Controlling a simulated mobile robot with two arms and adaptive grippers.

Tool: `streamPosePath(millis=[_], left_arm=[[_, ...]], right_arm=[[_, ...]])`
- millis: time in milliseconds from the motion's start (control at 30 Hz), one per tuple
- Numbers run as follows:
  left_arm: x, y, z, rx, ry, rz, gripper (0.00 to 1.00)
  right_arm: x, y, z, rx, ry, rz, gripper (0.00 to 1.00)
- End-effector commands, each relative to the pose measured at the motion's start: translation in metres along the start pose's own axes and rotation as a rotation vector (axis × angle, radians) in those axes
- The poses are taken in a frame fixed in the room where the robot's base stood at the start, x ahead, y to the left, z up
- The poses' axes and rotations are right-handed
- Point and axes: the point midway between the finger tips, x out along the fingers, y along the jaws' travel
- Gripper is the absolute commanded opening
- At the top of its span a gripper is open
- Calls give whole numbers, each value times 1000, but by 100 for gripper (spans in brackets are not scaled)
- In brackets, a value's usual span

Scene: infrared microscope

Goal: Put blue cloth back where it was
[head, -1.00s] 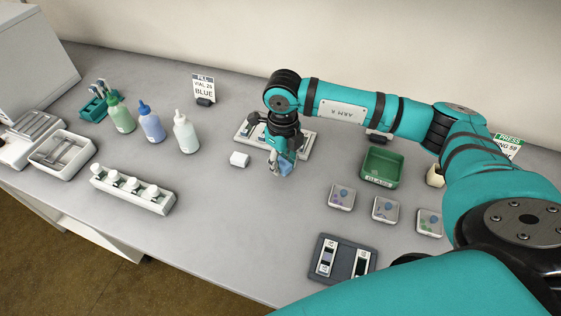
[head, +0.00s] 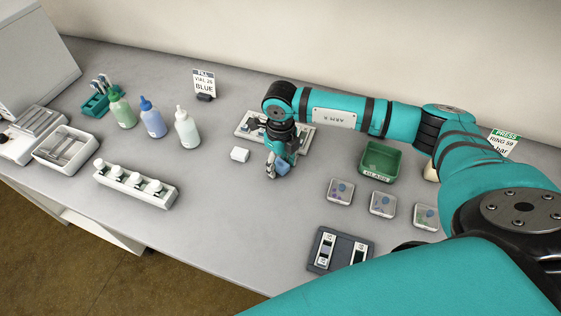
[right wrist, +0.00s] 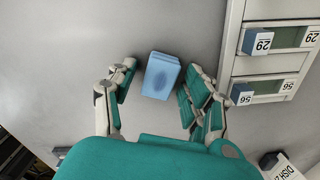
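The blue cloth (head: 283,168) is a small folded pad at my right gripper (head: 275,172), on or just above the grey table in front of the white rack. The fingers are spread, with a gap on each side of the cloth. In the head view the hand hides part of the cloth. My left gripper is not in view.
The white rack (head: 246,126) with number tags is right behind the hand. A green bin (head: 382,160), clear boxes (head: 340,191) and a dark slide tray (head: 341,250) are to the right. The front middle table is clear.

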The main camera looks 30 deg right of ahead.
Motion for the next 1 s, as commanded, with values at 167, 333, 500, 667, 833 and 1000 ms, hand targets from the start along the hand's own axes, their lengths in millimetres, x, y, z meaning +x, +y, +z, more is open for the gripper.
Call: streamPosePath(millis=[167, 333, 500, 667, 833, 1000], left_arm=[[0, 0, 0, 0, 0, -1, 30], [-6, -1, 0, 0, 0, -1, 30], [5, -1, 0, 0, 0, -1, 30], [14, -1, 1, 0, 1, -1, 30], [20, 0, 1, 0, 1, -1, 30], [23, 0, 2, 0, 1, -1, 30]], right_arm=[[0, 0, 0, 0, 0, 0, 53], [-7, 0, 0, 0, 0, 0, 53], [-29, 0, 2, -1, -6, -1, 53], [-64, -1, 1, -1, -7, -2, 53], [-98, 0, 1, 0, -4, -2, 53], [-118, 0, 0, 0, -2, 0, 53]])
